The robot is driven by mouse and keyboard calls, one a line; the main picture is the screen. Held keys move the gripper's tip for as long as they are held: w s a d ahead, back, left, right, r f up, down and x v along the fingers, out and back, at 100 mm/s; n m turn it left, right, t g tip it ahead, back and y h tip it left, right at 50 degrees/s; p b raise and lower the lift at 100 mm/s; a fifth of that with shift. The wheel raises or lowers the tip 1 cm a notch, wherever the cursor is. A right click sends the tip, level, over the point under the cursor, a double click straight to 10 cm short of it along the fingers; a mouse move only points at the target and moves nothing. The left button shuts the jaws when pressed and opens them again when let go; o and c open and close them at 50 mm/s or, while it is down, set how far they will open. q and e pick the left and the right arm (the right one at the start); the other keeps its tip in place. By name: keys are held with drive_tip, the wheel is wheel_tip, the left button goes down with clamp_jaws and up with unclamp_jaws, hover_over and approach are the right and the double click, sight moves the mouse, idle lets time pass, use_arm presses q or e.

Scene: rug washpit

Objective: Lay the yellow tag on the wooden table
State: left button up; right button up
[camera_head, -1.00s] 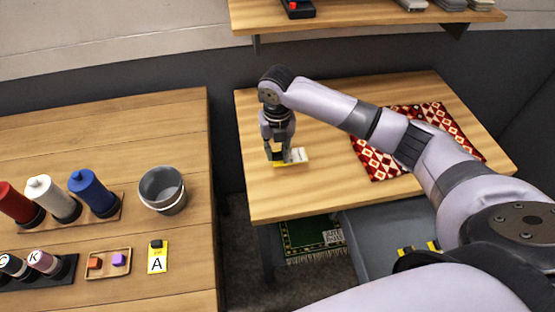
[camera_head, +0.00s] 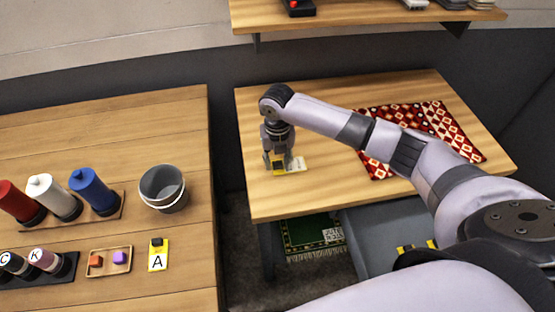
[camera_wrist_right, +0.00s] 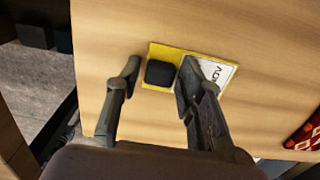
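A yellow tag (camera_head: 278,167) with a white lettered part lies flat, as far as I can see, on the right wooden table (camera_head: 330,185), near its left edge. In the right wrist view the tag (camera_wrist_right: 154,52) has a dark block on it. My right gripper (camera_head: 276,160) points down over the tag. In the wrist view the gripper (camera_wrist_right: 160,72) has its fingers apart, one on each side of the block, with gaps showing. The right finger hides part of the tag. My left gripper is not in view.
A red patterned rug piece (camera_head: 425,125) lies on the same table. The left table holds a grey bucket (camera_head: 163,188), several bottles, a small tray (camera_head: 109,262) and another yellow tag marked A (camera_head: 157,255). A shelf (camera_head: 365,17) overhangs the back. Bare wood surrounds the right-table tag.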

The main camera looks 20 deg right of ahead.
sight(277, 164)
drive_tip(key=shift+o, duration=0.6)
drive_tip(key=shift+r, duration=0.15)
wheel_tip(277, 164, up, 12)
drive_tip(key=shift+b, duration=0.3)
drive_tip(key=shift+s+a, duration=0.1)
